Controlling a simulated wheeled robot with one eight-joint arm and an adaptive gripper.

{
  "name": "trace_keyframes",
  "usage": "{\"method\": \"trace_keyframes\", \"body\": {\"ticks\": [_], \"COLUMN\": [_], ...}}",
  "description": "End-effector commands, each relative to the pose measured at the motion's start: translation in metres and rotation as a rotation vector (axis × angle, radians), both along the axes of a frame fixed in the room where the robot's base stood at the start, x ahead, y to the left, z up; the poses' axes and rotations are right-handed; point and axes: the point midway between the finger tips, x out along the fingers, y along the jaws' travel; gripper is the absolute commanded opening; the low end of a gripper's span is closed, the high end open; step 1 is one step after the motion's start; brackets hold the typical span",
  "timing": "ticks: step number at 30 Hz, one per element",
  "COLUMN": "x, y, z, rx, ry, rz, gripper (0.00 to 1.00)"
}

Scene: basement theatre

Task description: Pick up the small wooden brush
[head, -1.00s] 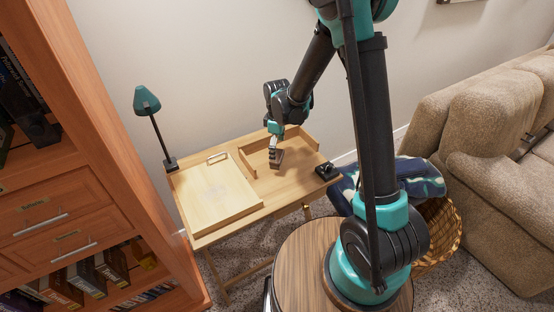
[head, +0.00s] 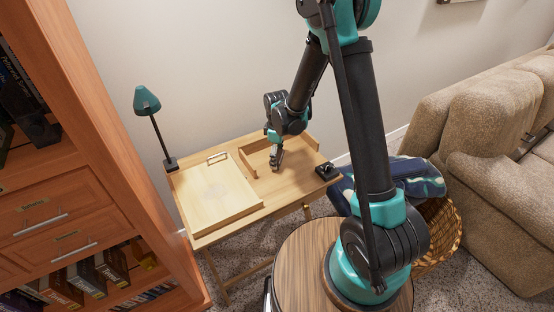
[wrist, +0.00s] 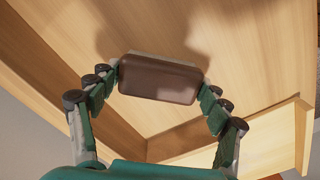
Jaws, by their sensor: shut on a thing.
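The small wooden brush (wrist: 158,79) shows in the wrist view as a dark brown rounded block with a lighter edge. It lies crosswise between the two fingers of my gripper (wrist: 160,88), which are shut on its ends. In the head view my gripper (head: 276,162) points down over the right half of the wooden desk (head: 230,225). The brush is small and mostly hidden by the fingers there. I cannot tell whether it touches the desk top.
A raised wooden panel (head: 210,200) fills the desk's left half. A teal lamp (head: 147,101) stands at its back left corner, and a small black object (head: 327,172) sits at the right edge. A bookcase (head: 120,160) is left; a sofa (head: 480,130) and basket (head: 440,225) are right.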

Motion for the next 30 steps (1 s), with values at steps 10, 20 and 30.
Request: {"method": "trace_keyframes", "body": {"ticks": [10, 20, 30], "x": [0.0, -0.001, -0.001], "y": [0.0, 0.0, 0.0], "z": [0.002, 0.035, 0.125], "rx": [0.0, 0.0, 0.0], "ry": [0.0, 0.0, 0.0], "rz": [0.0, 0.0, 0.0], "gripper": [0.43, 0.43, 0.43]}}
